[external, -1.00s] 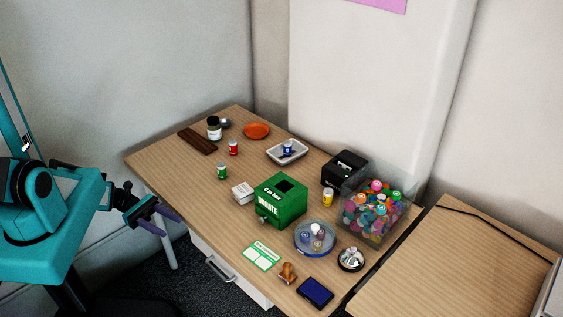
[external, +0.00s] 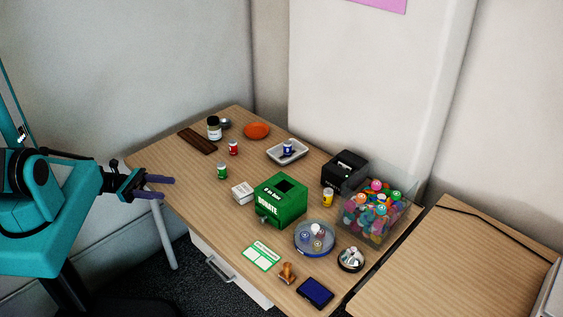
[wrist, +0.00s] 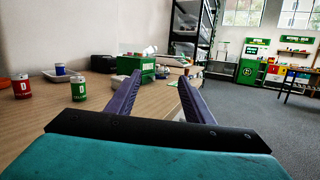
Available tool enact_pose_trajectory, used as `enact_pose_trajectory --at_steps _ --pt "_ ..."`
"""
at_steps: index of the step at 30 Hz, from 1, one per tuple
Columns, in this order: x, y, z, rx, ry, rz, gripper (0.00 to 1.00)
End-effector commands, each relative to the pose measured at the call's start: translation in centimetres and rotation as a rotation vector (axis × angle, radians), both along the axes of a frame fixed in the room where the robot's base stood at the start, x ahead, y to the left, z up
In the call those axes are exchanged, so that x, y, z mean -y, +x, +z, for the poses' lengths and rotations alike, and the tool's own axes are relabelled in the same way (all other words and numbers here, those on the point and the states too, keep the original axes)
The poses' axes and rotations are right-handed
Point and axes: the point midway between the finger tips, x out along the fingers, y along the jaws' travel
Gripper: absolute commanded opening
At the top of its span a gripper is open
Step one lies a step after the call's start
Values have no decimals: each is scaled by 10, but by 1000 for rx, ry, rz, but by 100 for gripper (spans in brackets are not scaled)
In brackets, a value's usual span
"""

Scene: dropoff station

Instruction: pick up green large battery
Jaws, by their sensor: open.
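The green battery (external: 222,171) stands upright on the wooden table, left of the white box and near the table's left front edge. It also shows in the wrist view (wrist: 78,90), left of my left finger. My gripper (external: 168,187) has its two purple fingers spread apart with nothing between them. It is at the table's left edge, to the left of the green battery and apart from it. In the wrist view my gripper (wrist: 155,85) points past the battery toward the green donation box (wrist: 135,67).
A red battery (external: 233,147) stands behind the green one, and a blue battery (external: 288,147) is in a grey tray (external: 299,156). A white box (external: 243,192) and the green donation box (external: 282,205) stand to the right. Bare table (external: 185,180) lies between my gripper and the green battery.

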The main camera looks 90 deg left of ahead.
Motion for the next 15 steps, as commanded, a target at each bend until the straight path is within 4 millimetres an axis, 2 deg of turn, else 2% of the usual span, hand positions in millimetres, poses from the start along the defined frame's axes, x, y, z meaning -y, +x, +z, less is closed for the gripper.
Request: enact_pose_trajectory --at_steps 7,15 --pt "-24 10 -10 -30 6 -5 47" --pt "-65 34 -17 -85 12 -13 47"
